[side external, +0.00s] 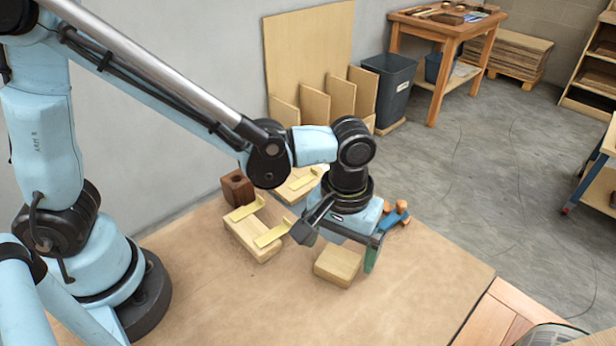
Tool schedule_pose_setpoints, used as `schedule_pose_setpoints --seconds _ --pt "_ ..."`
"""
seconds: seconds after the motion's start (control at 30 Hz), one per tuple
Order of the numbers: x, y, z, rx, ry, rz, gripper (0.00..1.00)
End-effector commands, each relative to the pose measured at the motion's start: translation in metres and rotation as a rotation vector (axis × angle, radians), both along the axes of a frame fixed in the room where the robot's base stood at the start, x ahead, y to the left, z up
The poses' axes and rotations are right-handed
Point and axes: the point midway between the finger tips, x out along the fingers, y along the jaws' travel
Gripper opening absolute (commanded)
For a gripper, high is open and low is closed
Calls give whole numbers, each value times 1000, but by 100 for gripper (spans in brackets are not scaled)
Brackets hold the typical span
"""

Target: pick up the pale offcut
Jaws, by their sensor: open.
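A pale wooden block, which looks like the pale offcut (337,267), lies flat on the brown work surface (210,300). My gripper (338,246) is open just above it. One dark finger is at the block's upper left and a greenish finger is at its right. Nothing is between the fingers that I can see. I cannot tell whether either finger touches the block. The gripper body hides a little of the area behind the block.
Left of the gripper lies a pale board with yellow strips (248,238). Another such board (299,182) lies behind, partly hidden by my arm. A dark brown block (237,187) stands nearby. Blue and orange pieces (396,214) lie right of the gripper. The front surface is clear.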

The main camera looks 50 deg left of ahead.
Motion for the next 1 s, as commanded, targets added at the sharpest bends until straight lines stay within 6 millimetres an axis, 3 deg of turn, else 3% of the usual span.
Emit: schedule_pose_setpoints --seconds 0.2,0.53,0.93,1.0 --pt "1 1 -25 -2 -2 0 98" --pt "1 1 -30 -3 -2 -1 98" --pt "1 1 -30 -3 -2 -1 38" --pt "1 1 -30 -3 -2 -1 36"
